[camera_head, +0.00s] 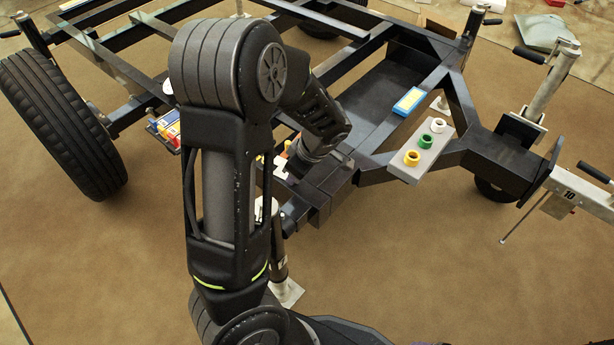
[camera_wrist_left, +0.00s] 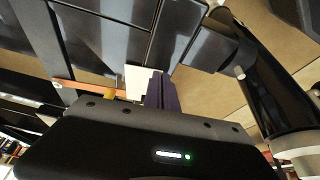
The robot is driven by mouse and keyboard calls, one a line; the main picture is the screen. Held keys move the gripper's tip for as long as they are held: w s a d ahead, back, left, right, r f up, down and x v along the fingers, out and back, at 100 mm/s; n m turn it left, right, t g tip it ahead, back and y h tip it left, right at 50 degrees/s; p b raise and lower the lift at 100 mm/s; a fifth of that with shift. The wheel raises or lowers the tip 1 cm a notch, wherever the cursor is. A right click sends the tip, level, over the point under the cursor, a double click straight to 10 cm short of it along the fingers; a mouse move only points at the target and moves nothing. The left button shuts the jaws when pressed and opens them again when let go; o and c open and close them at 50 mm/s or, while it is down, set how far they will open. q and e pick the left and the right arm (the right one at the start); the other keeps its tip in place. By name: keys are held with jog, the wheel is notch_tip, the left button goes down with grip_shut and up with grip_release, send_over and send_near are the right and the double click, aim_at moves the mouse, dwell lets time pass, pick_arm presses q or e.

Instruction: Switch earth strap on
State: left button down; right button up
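My left arm rises through the middle of the head view and bends down to the trailer frame (camera_head: 325,180). An orange strip with a bolt end (camera_wrist_left: 85,88), possibly the earth strap, runs just left of the tip. Whether the gripper touches it I cannot tell. A small orange spot also shows beside my wrist in the head view. My right gripper is out of view.
A grey panel with white, green and yellow sockets (camera_head: 424,150) sits right of my wrist. A wheel (camera_head: 60,125) stands at left, a jack post (camera_head: 545,85) at right. Brown floor (camera_head: 400,260) is clear in front.

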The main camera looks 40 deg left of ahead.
pick_arm(q)
jog(key=shift+s+a, duration=0.3)
jog(key=shift+a, duration=0.2)
jog(key=p+v, duration=0.2)
jog(key=v, duration=0.4)
jog(key=shift+d+r+p, duration=0.15)
jog(key=shift+r+p, duration=0.2)
jog(key=shift+p, duration=0.05)
jog(key=shift+d+r, duration=0.2)
jog(key=shift+r, duration=0.25)
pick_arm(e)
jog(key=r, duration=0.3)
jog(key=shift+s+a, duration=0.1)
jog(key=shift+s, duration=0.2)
